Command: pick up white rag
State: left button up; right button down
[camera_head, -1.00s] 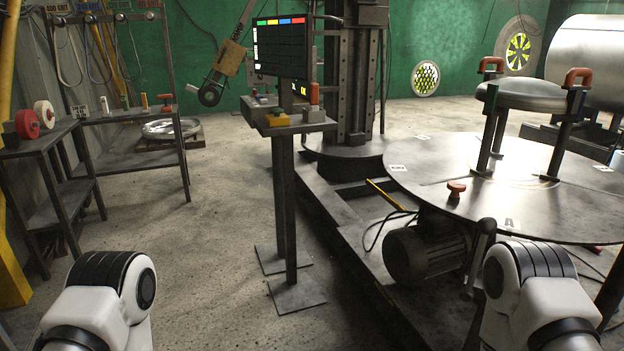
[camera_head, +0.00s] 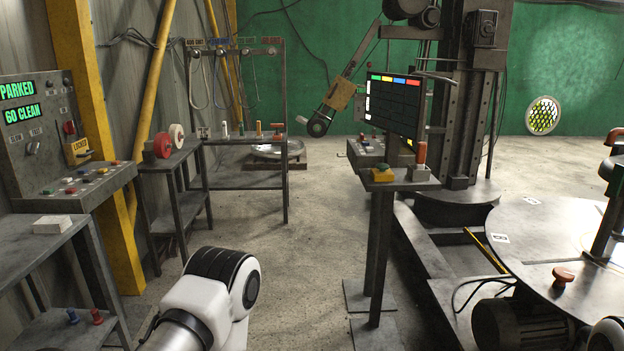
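A small white block-shaped item (camera_head: 52,224), which looks like a folded white rag, lies on the dark metal table (camera_head: 22,247) at the left edge of the view. It sits in front of the control panel's sloped face, and nothing touches it from above. Neither gripper shows. Only a white and black joint of my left arm is in the lower left middle, to the right of that table. A small part of my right arm is at the bottom right corner.
A control panel (camera_head: 95,188) reading "PARKED" stands behind the table. A shelf with red and white wheels (camera_head: 162,147), a yellow post (camera_head: 110,200), a screen stand (camera_head: 381,250) and a large round table (camera_head: 530,235) surround open concrete floor (camera_head: 290,240).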

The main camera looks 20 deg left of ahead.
aim_at(46, 224)
jog(key=u, duration=1.95)
jog(key=z, duration=3.05)
jog(key=u, duration=3.05)
jog(key=z, duration=0.25)
